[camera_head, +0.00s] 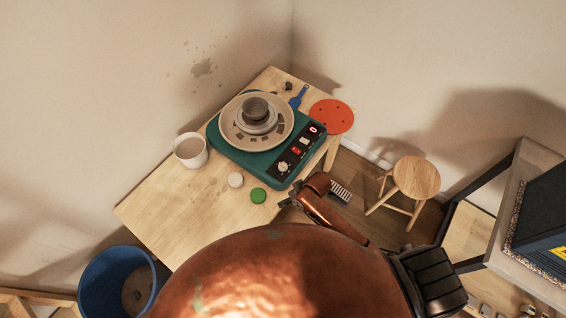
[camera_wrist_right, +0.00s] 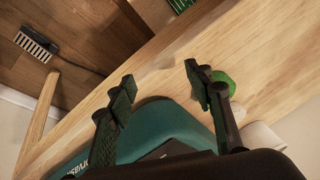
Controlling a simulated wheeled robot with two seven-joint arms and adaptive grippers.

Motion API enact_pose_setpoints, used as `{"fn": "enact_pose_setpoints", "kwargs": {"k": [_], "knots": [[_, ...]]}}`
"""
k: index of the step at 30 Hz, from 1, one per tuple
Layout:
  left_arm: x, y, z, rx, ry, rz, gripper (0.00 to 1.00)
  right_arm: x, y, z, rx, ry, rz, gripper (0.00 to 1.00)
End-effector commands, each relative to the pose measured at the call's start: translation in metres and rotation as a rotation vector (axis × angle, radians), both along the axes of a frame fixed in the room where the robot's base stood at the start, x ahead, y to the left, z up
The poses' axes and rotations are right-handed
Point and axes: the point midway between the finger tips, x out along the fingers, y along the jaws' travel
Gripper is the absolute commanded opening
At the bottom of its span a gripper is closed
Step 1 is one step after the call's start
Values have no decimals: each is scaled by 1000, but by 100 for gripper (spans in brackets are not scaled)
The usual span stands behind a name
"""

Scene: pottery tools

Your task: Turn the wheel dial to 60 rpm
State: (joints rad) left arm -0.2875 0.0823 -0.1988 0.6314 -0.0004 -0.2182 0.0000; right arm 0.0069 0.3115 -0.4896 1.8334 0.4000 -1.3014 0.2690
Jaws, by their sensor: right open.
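The pottery wheel has a teal base (camera_head: 229,146) and stands on the wooden table. Its black control panel (camera_head: 299,152) faces right, with a lit red display (camera_head: 313,129) that seems to read 0. A pale dial (camera_head: 283,166) sits at the panel's near end. My right gripper (camera_head: 291,202) is just off the near corner of the base, apart from the dial. In the right wrist view my right gripper (camera_wrist_right: 160,82) is open and empty, with the teal base (camera_wrist_right: 162,122) below and between its fingers. The dial is hidden there. My left gripper is out of view.
A stool (camera_head: 416,178) stands right; a blue bucket (camera_head: 100,288) stands front left.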

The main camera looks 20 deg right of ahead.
Motion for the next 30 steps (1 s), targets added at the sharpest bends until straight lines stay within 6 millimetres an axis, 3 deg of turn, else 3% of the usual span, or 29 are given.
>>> {"fn": "enact_pose_setpoints", "kwargs": {"k": [1,6,12,14,22,27,30], "knots": [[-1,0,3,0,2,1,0,9,13,19,3,1,36,47],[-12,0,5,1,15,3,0,24,47,56,2,38,126,47],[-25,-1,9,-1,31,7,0,40,69,99,-71,111,224,47],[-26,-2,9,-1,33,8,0,51,64,104,-114,144,226,47],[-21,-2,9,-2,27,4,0,118,10,128,-264,237,81,47],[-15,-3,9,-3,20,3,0,138,-10,141,-299,253,17,47],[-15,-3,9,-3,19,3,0,141,-13,138,-303,258,5,47]]}}
